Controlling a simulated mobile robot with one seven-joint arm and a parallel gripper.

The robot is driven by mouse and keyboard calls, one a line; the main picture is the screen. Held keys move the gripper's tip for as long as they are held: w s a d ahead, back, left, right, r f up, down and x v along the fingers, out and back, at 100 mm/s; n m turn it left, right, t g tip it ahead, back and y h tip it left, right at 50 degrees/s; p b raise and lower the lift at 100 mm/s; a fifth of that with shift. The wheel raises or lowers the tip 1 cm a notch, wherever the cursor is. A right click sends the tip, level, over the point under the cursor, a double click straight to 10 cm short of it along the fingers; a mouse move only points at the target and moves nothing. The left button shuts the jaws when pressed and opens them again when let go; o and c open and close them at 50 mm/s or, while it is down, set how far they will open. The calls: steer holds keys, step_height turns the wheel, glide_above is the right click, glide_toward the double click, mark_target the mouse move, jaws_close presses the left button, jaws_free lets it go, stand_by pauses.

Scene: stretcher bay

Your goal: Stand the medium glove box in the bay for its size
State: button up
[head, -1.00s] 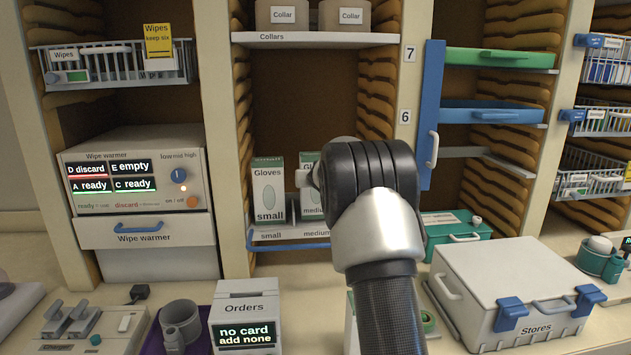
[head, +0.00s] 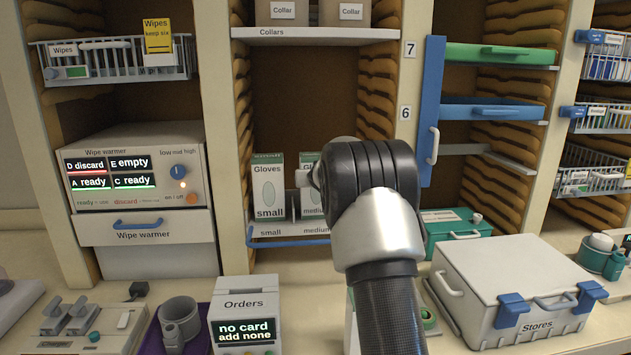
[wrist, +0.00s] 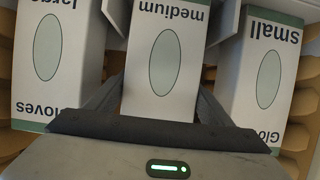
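The medium glove box (head: 310,193), white with a green top band, stands upright over the bay labelled "medium" on the lower glove shelf. In the wrist view the medium box (wrist: 163,60) appears upside down between my two dark fingers. My gripper (wrist: 158,100) is shut on its sides. The small glove box (head: 268,190) stands to its left in the head view. In the wrist view the large glove box (wrist: 57,60) is on one side and the small one on the other. My arm hides the right part of the bay and the large box in the head view. The box's underside is hidden.
A blue-fronted glove rack (head: 285,242) carries the size labels. The collar shelf (head: 315,34) is well above. A wipe warmer (head: 135,185) is left; the Stores case (head: 500,270) and a green case (head: 455,228) are right.

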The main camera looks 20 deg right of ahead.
steer(key=o, duration=0.4)
steer(key=shift+c, duration=0.2)
steer(key=shift+o, duration=0.2)
steer(key=shift+f, duration=0.1)
steer(key=b+v, duration=0.2)
steer(key=v, duration=1.5)
steer(key=shift+s+r, duration=0.25)
